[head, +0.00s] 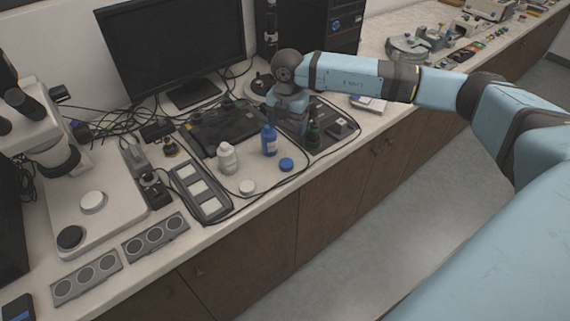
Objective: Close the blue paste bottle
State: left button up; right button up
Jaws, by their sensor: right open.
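The blue paste bottle (269,141) stands upright on the counter. It has a pale label and no blue cap on its top. A round blue cap (286,164) lies on the counter just in front and to the right of it. My right gripper (287,113) points down behind and slightly right of the blue bottle's top. It is open, and I see nothing held in it; its fingertips are hard to make out against the dark things behind. My left gripper is not in view.
A white bottle (227,158) stands left of the blue one, with a white cap (247,187) in front. A grey tray with white pads (200,190), a microscope (80,190), a monitor (172,45) and cables crowd the counter. The front edge is clear near the caps.

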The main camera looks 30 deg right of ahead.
send_over(286, 163)
jog(key=f, duration=0.7)
jog(key=shift+w+d+f, duration=0.2)
jog(key=shift+d+f, duration=0.05)
jog(key=shift+d, duration=0.05)
jog(key=shift+f, duration=0.6)
jog(key=shift+f+p, duration=0.1)
jog(key=shift+p, duration=0.2)
jog(key=f, duration=0.5)
jog(key=shift+s+a+p, duration=0.15)
jog(key=shift+a+p, duration=0.1)
jog(key=shift+p, duration=0.1)
jog(key=c, duration=1)
